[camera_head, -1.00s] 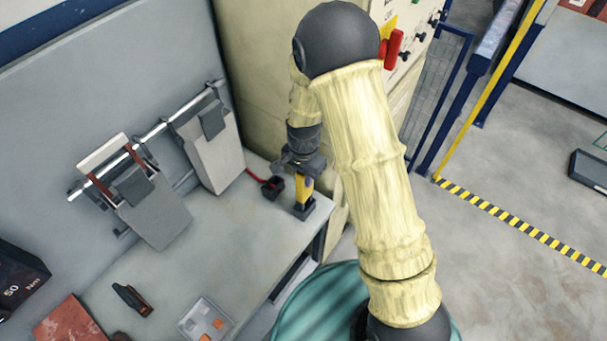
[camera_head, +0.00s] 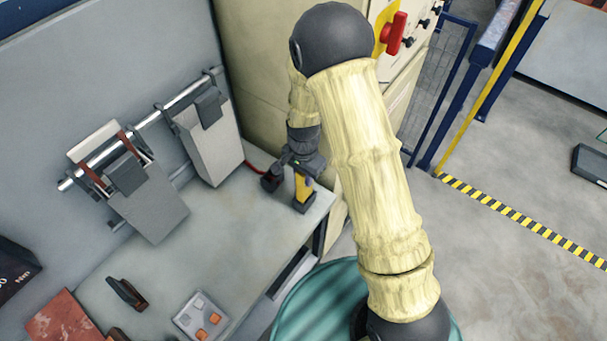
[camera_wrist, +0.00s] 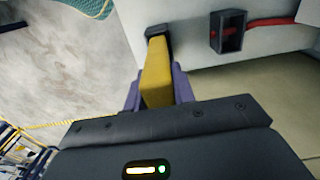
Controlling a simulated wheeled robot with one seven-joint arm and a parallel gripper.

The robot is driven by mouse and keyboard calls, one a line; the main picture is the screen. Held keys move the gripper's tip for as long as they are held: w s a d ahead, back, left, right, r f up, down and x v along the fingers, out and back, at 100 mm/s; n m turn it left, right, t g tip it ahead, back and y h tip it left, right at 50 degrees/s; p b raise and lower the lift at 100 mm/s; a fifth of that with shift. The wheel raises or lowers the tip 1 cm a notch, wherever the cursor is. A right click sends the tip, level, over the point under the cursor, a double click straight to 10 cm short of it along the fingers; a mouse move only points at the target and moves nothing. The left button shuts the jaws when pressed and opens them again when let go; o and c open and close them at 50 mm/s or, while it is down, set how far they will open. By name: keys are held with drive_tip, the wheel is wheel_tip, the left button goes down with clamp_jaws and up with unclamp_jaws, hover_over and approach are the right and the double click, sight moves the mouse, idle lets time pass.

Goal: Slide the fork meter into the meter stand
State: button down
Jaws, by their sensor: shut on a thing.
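The yellow fork meter (camera_head: 302,186) is in my gripper (camera_head: 303,163), over the right corner of the worktop. In the wrist view, the purple fingers of my gripper (camera_wrist: 158,92) are shut on both sides of the yellow meter (camera_wrist: 157,68). A dark block shows at the meter's far end; whether it touches the worktop is unclear. A small dark hollow box, apparently the meter stand (camera_head: 269,181), sits on the worktop just left of the meter. In the wrist view this stand (camera_wrist: 231,33) is right of the meter, apart from it, its opening visible and empty.
A red cable (camera_wrist: 270,21) runs to the stand. The worktop (camera_head: 225,240) is clear in the middle. Two grey plates (camera_head: 150,212) hang from a rail at the left. A beige cabinet (camera_head: 255,75) stands behind. A grey box with orange buttons (camera_head: 201,316) lies in front.

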drive_tip(key=c, duration=1.1)
unclamp_jaws()
wheel_tip(320, 180, up, 17)
drive_tip(key=b, duration=0.3)
drive_tip(key=shift+r+b, duration=0.2)
drive_tip(key=shift+b, duration=0.2)
